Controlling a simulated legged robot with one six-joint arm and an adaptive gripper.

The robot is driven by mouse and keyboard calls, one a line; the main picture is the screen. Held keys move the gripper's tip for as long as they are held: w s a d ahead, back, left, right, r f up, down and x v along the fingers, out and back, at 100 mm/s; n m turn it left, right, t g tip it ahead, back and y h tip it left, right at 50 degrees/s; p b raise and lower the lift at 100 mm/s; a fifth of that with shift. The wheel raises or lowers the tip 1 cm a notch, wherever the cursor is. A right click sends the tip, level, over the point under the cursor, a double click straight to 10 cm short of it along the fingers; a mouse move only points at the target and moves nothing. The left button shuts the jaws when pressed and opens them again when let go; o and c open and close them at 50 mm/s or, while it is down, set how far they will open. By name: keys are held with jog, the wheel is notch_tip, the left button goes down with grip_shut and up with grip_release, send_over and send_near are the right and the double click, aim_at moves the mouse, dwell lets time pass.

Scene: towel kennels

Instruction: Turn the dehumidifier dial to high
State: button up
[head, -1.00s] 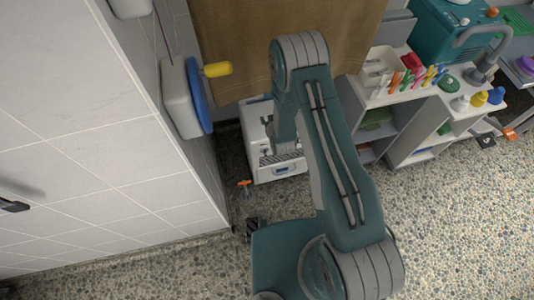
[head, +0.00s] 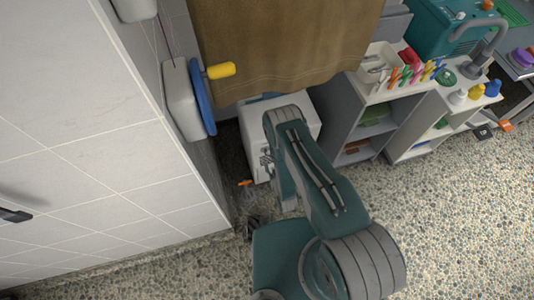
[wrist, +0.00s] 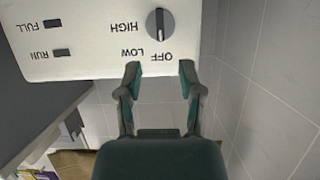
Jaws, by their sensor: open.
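The white dehumidifier (head: 310,108) stands on the floor below the brown towel, partly hidden by my arm in the head view. In the wrist view its panel (wrist: 90,35) appears upside down. The grey dial (wrist: 160,24) has a raised ridge lying about vertical in that picture. OFF and LOW are printed below it and HIGH to its left; I cannot tell which mark it points to. My gripper (wrist: 160,70) is open and empty, its fingertips below the dial in the picture, near the OFF label and apart from the knob. The head view hides the gripper.
FULL and RUN indicators (wrist: 60,52) sit on the panel's left. The brown towel (head: 290,50) hangs above the dehumidifier. A tiled wall (head: 80,130) with a blue disc and yellow handle (head: 220,70) is at left. Shelves (head: 365,130) stand at right. Pebbled floor is free at lower right.

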aim_at(266, 153)
jog(key=x, duration=0.7)
jog(key=shift+w+a+f, duration=0.1)
jog(key=shift+w+a, duration=0.05)
jog(key=shift+w, duration=0.15)
grip_shut()
